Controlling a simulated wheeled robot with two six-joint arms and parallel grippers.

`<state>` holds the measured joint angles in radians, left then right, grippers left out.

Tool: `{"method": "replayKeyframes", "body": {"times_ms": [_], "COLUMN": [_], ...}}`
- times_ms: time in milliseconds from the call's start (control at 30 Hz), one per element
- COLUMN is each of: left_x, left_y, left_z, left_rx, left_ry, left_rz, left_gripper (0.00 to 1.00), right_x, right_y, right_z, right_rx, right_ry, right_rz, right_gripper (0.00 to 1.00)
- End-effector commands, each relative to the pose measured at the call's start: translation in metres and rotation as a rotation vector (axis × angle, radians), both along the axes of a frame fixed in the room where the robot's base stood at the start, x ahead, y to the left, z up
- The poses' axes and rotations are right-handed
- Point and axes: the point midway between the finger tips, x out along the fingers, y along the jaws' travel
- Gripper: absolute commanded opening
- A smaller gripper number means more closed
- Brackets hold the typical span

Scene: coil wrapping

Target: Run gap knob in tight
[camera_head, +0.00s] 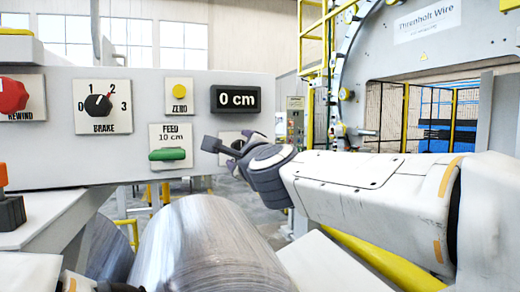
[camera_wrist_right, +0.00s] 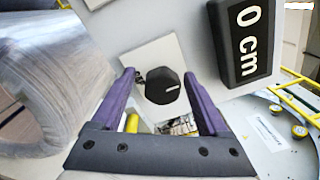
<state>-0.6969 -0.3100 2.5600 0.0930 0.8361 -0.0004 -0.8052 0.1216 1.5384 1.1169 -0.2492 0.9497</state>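The black round knob (camera_wrist_right: 162,86) sits on a pale plate on the grey panel, with a white mark on its face. I take it as the gap knob; its label cannot be read. In the head view its plate (camera_head: 229,158) is mostly covered by my right gripper (camera_head: 222,146). In the right wrist view my right gripper (camera_wrist_right: 160,76) is open, with one purple finger on each side of the knob. Whether the fingers touch it or stand off cannot be told. At the bottom left of the head view, only a sliver of what seems my left arm shows.
The panel also bears a red rewind knob (camera_head: 12,96), a brake knob (camera_head: 98,105), a yellow zero button (camera_head: 179,91), a green feed control (camera_head: 167,154) and a display (camera_head: 236,99) reading 0 cm. A large metal roll (camera_head: 205,245) lies below. A yellow-railed machine stands right.

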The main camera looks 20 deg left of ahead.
Motion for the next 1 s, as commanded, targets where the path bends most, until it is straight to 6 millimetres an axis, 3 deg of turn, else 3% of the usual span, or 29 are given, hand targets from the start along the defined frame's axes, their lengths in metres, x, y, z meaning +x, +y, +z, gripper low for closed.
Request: {"method": "replayKeyframes", "body": {"times_ms": [367,800,1000], "left_x": [0.000,0.000,0.000], "left_y": [0.000,0.000,0.000], "left_z": [-0.002,-0.009,-0.009], "left_rx": [0.000,0.000,0.000], "left_ry": [0.000,0.000,0.000], "left_rz": [0.000,0.000,0.000], "left_gripper": [0.50,0.50,0.50], "right_x": [-0.006,-0.072,-0.086], "right_y": [-0.004,-0.047,-0.057], "right_z": [0.003,0.000,-0.001], "right_rx": [0.002,0.002,0.001], "right_ry": [-0.005,-0.004,-0.003], "right_rz": [0.000,0.002,0.001], "right_gripper": [0.77,0.77,0.77]}}
